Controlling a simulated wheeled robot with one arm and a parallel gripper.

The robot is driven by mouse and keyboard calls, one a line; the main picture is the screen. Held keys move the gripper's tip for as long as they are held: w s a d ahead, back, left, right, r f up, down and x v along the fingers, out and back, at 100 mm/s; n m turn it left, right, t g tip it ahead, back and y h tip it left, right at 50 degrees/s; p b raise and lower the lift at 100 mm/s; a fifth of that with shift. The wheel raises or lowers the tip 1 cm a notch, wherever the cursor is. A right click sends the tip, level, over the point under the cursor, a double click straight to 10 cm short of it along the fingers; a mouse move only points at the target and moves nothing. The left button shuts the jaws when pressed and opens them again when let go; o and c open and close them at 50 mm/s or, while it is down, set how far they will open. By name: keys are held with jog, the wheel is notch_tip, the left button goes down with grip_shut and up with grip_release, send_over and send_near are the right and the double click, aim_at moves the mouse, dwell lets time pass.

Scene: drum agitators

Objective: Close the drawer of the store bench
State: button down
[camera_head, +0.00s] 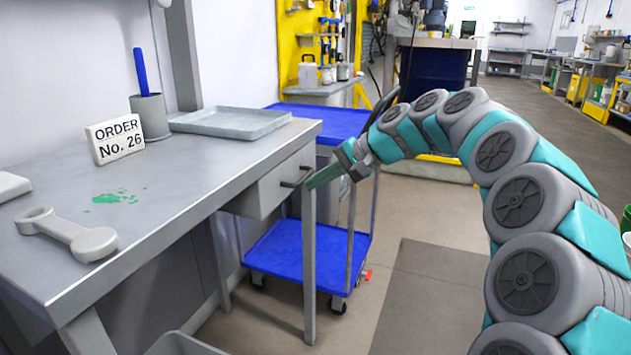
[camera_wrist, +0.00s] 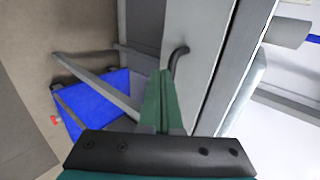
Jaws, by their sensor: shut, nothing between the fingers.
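The store bench (camera_head: 185,165) is a grey workbench at the left of the head view. Its grey drawer (camera_head: 270,196) sits under the right end of the top, with a dark bar handle (camera_head: 296,178). The drawer front lies close under the bench edge; no drawer inside shows, and I cannot tell whether a small gap remains. My gripper (camera_head: 311,184) is shut and empty, its green fingertips at the drawer front beside the handle. In the wrist view the shut fingertips (camera_wrist: 160,74) point at the drawer front (camera_wrist: 190,45), just left of the handle (camera_wrist: 179,58); contact is unclear.
A blue two-shelf trolley (camera_head: 285,255) stands behind the bench's right leg. On the bench are a grey tray (camera_head: 232,122), an order sign (camera_head: 115,138), a cup with a blue stick (camera_head: 150,115), a grey wrench-like part (camera_head: 70,235) and a green stain (camera_head: 115,197). Floor to the right is clear.

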jog(key=s+d+f+v, duration=0.1)
jog(key=f+v, duration=0.1)
jog(key=v, duration=1)
jog(key=s+a+f+n+g+h, duration=0.15)
jog(key=s+f, duration=0.25)
jog(key=s, duration=0.5)
jog(key=s+a+f+n+g+h, duration=0.1)
jog(key=s+a+f+h, duration=0.1)
jog(key=s+f, duration=0.45)
jog(key=s+d+f+g+h, duration=0.1)
jog(key=s+d+f, duration=0.3)
jog(key=s, duration=0.4)
jog(key=s+d+f+n+h, duration=0.1)
jog(key=s+d+f+h, duration=0.2)
jog(key=s+f, duration=0.3)
jog(key=s+d+f+g+h, duration=0.1)
jog(key=s+d+f, duration=0.4)
jog(key=s, duration=0.7)
jog(key=shift+s+f+g+h+b, duration=0.15)
jog(key=shift+f+g+h+b, duration=0.25)
jog(key=shift+h, duration=0.35)
jog(key=shift+a, duration=0.15)
